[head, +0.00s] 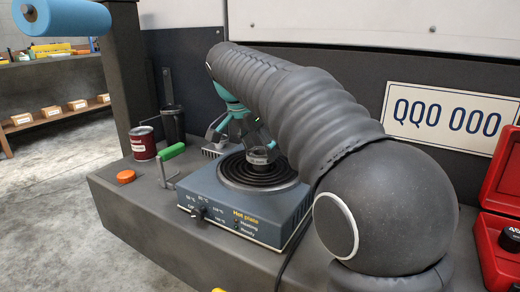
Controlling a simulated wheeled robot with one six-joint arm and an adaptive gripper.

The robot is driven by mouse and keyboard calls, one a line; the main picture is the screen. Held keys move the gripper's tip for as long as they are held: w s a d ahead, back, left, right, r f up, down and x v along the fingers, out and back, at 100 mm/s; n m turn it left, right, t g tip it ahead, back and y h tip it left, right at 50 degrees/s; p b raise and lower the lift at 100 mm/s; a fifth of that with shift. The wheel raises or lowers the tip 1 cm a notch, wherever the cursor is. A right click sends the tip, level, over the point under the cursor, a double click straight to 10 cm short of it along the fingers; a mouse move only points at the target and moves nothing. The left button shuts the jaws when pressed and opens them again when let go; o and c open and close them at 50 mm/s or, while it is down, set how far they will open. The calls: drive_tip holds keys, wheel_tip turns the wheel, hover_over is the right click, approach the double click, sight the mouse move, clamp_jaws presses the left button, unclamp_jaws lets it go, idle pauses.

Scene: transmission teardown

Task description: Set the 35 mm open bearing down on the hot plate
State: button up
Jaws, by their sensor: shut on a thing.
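The hot plate (235,206) is a blue-grey box with a black ringed coil on top, standing on the dark bench. My gripper (257,150) is above the coil, its dark fingers pointing down. It is shut on a small grey metal ring, the bearing (258,158), which is at or just over the middle of the coil. I cannot tell whether the bearing touches the coil. My own grey-sleeved arm covers the right side of the hot plate and part of the gripper.
Left of the hot plate are a green-handled tool (170,161), an orange cap (126,177) and a red can (142,143). An open red case (493,240) is at the right.

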drive_tip(key=shift+f, duration=0.2)
drive_tip(key=o, duration=1.5)
drive_tip(key=shift+r, duration=0.15)
drive_tip(key=p+v, duration=0.3)
drive_tip(key=v, duration=0.9)
